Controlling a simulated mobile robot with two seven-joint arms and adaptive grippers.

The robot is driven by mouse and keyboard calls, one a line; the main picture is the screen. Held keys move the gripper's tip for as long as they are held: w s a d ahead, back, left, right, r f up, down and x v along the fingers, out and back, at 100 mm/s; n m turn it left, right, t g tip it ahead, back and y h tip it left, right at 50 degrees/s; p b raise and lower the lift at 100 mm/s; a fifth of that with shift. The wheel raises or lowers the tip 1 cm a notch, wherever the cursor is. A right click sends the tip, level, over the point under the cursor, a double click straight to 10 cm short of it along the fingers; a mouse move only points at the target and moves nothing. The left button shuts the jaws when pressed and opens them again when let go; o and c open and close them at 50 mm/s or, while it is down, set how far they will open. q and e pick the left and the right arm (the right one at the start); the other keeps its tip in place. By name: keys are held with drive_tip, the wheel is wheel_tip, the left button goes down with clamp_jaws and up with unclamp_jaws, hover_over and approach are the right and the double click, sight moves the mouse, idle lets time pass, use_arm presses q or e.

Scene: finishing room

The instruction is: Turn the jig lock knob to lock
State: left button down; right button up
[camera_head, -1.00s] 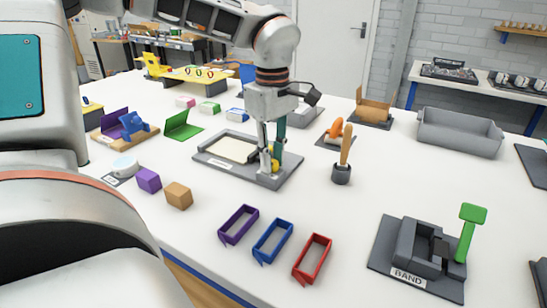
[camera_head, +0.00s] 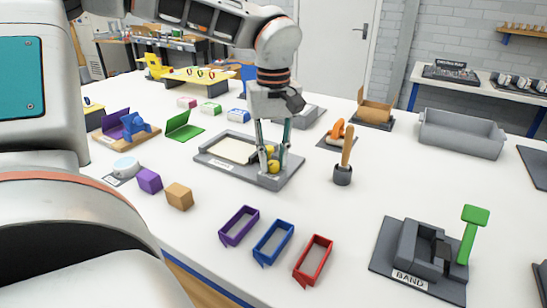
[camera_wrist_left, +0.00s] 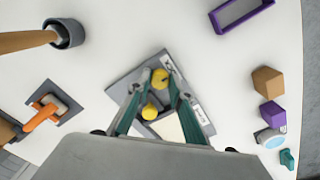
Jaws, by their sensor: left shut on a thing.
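The jig (camera_head: 215,166) is a flat grey fixture with a cream panel in it, lying on the white table. Its yellow lock knob (camera_head: 273,167) is at the near right end. My left gripper (camera_head: 272,170) points down over that end, its two teal fingers on either side of the knob and shut on it. In the left wrist view, the knob (camera_wrist_left: 160,77) sits between the fingertips (camera_wrist_left: 161,76). A second yellow part (camera_wrist_left: 149,111) shows between the fingers there. The knob's lock marking cannot be read. My right gripper is not in view.
A brush in a dark cup (camera_head: 343,172) stands right of the jig. Purple (camera_head: 239,226), blue (camera_head: 273,243) and red (camera_head: 313,260) frames lie in front. A BAND fixture with a green lever (camera_head: 470,236) is at the near right. A grey bin (camera_head: 460,134) stands behind.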

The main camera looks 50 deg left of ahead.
sight(273, 162)
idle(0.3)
use_arm(q)
drive_tip(key=c, duration=1.8)
unclamp_jaws()
wheel_tip(273, 162, up, 12)
drive_tip(key=shift+r, duration=0.1)
